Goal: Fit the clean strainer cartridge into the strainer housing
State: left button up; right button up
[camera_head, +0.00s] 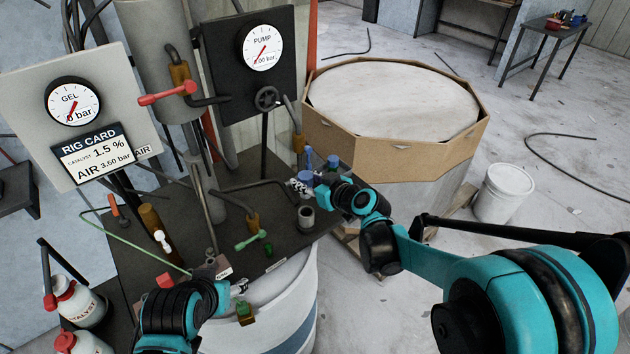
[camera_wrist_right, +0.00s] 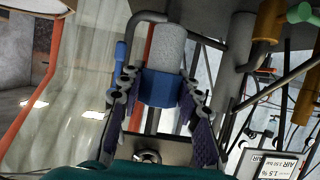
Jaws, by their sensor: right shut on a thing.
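My right gripper (camera_head: 300,184) is above the dark bench, in front of the pump stand. In the right wrist view, its two fingers (camera_wrist_right: 158,90) are shut on the blue end of the strainer cartridge (camera_wrist_right: 170,50), whose pale grey mesh cylinder extends away from the gripper. In the head view the cartridge is mostly hidden by the fingers. A grey open-topped cylinder (camera_head: 306,218), which looks like the strainer housing, stands on the bench just below the right gripper, apart from it. My left gripper (camera_head: 240,287) is low over the bench's front edge; its finger opening is unclear.
A green-handled valve (camera_head: 250,240) and bent pipes stand left of the grey cylinder. Blue-topped items (camera_head: 333,161) are behind the right gripper. A white drum (camera_head: 285,295) is below the bench edge. Catalyst bottles (camera_head: 77,300) are front left.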

jog(key=shift+a, duration=0.15)
pick_arm(q)
jog(key=shift+d, duration=0.1)
jog(key=shift+f, duration=0.15)
pick_arm(e)
jog(key=shift+f, duration=0.15)
pick_arm(q)
jog(key=shift+f+b, duration=2.4)
jog(key=shift+b, duration=0.1)
pick_arm(e)
send_over(306, 208)
jog(key=s, duration=0.2)
jog(key=shift+f, duration=2.8)
pick_arm(q)
jog(key=shift+f+b, duration=2.45)
jog(key=shift+b, duration=0.05)
pick_arm(e)
jog(key=shift+f, duration=2.75)
jog(key=o, duration=1.3)
jog(key=shift+s, duration=0.1)
jog(key=v, duration=1.2)
jog(key=shift+f, duration=0.1)
